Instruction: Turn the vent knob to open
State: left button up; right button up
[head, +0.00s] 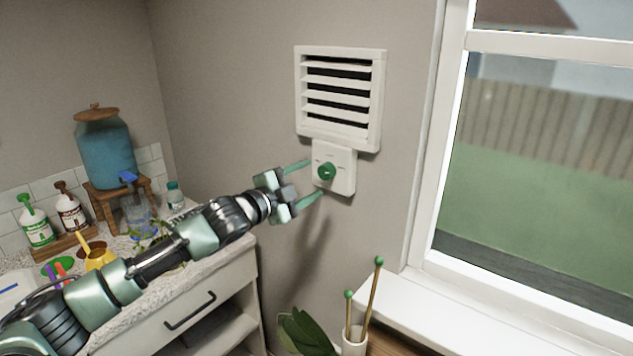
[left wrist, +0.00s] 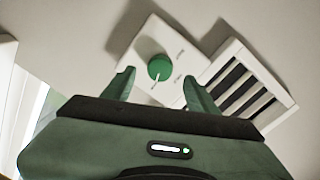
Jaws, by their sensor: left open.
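The green vent knob (head: 327,171) sits on a white square plate (head: 346,183) on the wall, just below a white slatted vent (head: 340,97). The knob also shows in the left wrist view (left wrist: 160,68), with small lettering around it that I cannot read. My left gripper (head: 306,180) is open, its two green fingers reaching toward the plate, one above and one below the knob's level. In the left wrist view the left gripper's fingers (left wrist: 160,88) stand on either side of the knob, apart from it. Dark gaps show between the vent slats. My right gripper is not in view.
A window (head: 550,150) with a white sill (head: 460,315) is to the right. A white cup (head: 354,344) with green-tipped sticks and a leafy plant (head: 304,333) are below. A counter (head: 110,318) with bottles, a blue dispenser (head: 104,150) and a yellow can (head: 97,256) is at left.

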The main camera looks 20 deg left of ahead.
pick_arm(q)
jog(key=shift+b+v, duration=0.35)
jog(key=shift+v, duration=1.25)
jog(key=a+f+n+g+y, duration=0.1)
jog(key=a+f+n+y, duration=0.15)
jog(key=f, duration=1.15)
jog(key=a+f+n+g+y, duration=0.15)
jog(key=f+n, duration=0.25)
jog(key=f, duration=1)
jog(key=s+f+n+g+y, duration=0.1)
jog(key=s+f+g, duration=0.1)
jog(key=s+f, duration=0.7)
jog(key=s+a+f+n+g, duration=0.15)
jog(key=s+f, duration=0.25)
jog(key=f, duration=0.8)
jog(key=s+f+n+g+y, duration=0.1)
jog(key=s+f+n+g, duration=0.1)
jog(key=s+f, duration=0.7)
jog(key=s+d+f+n+g, duration=0.1)
jog(key=s+f, duration=0.5)
jog(key=s, duration=0.7)
jog(key=s+d+f+n+g, duration=0.1)
jog(key=s+d+f+g, duration=0.2)
jog(key=s+f, duration=0.4)
jog(key=s+d+f+n+g, duration=0.1)
jog(key=s+d+f+g, duration=0.2)
jog(key=s, duration=1.7)
notch_tip(320, 180, down, 4)
jog(key=shift+s+d+r, duration=0.15)
jog(key=shift+s+d, duration=0.2)
